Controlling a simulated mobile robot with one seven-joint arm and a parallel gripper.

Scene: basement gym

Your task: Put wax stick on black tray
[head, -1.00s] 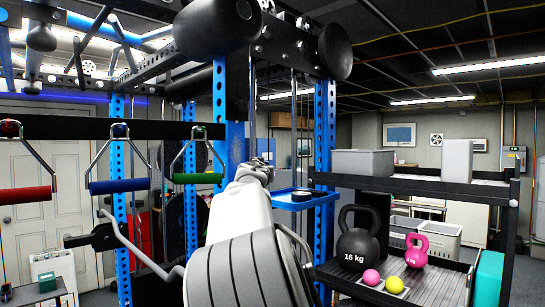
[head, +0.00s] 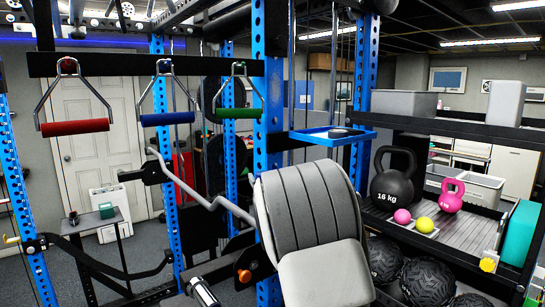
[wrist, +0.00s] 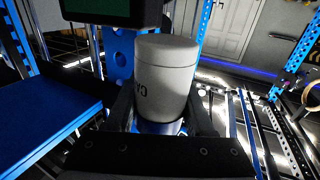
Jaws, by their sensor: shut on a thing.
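In the wrist view a pale grey-white cylinder (wrist: 166,78) with dark lettering on its side, which I take for the wax stick, stands upright between the fingers of my gripper (wrist: 163,120). My gripper is shut on it. The cylinder's lower end shows a blue band between the fingers. In the head view my striped arm link fills the lower middle; my gripper and the cylinder cannot be made out there. A small stand with a dark flat top (head: 89,224) is at the left; I cannot tell whether it is the black tray.
A blue tray (head: 311,137) with a black puck (head: 347,132) is fixed to the rack. A blue surface (wrist: 45,115) lies left of my gripper. The right-hand shelf holds a black kettlebell (head: 393,180) and a pink one (head: 451,196). Coloured handles (head: 168,118) hang from the rack.

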